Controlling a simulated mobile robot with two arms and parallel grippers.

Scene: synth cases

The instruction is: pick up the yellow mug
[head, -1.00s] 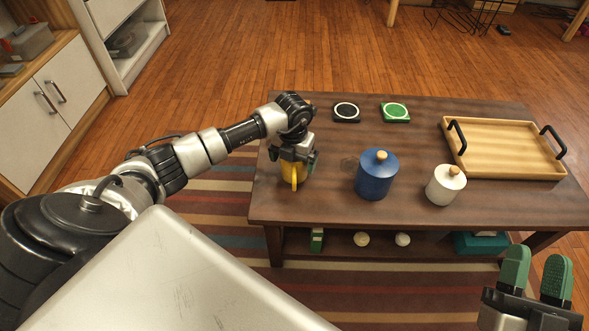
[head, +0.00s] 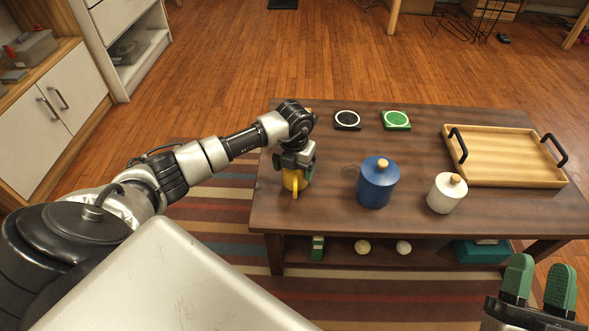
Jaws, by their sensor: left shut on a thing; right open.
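The yellow mug (head: 294,183) is at the left end of the dark wooden table (head: 330,215), upright, with its handle towards me. My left gripper (head: 295,168) comes down over it from above and is shut on it. The gripper hides the mug's rim and upper part. I cannot tell whether the mug's base touches the table top. My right gripper (head: 538,283) is open and empty at the lower right, in front of the table, with its green fingers pointing up.
A blue lidded jar (head: 377,187) and a white lidded jar (head: 446,196) stand right of the mug. A black coaster (head: 347,127) and a green coaster (head: 408,128) lie behind. A wooden tray (head: 505,165) with black handles fills the table's right end.

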